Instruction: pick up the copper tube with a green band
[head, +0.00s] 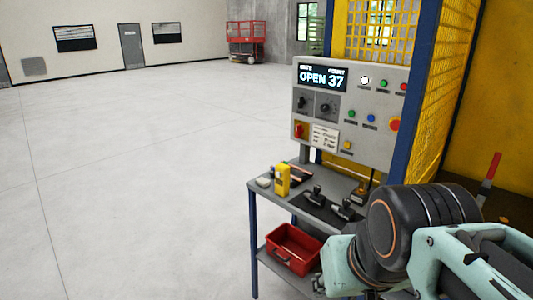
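I cannot make out a copper tube with a green band in the head view. A grey table (258,186) with blue legs stands at the right, below the control panel. On it are a yellow boxy device (282,180) and dark handled items on a black mat. Some small thin items lie behind the yellow device, too small to tell apart. My mint and black arm fills the lower right and hides the table's right part. My gripper's fingers do not show.
A red bin (293,249) sits on the table's lower shelf. A grey control panel (350,112) reading "OPEN 37" and a yellow mesh cage (443,75) rise behind. A red lift (246,42) stands far back. The floor at the left is clear.

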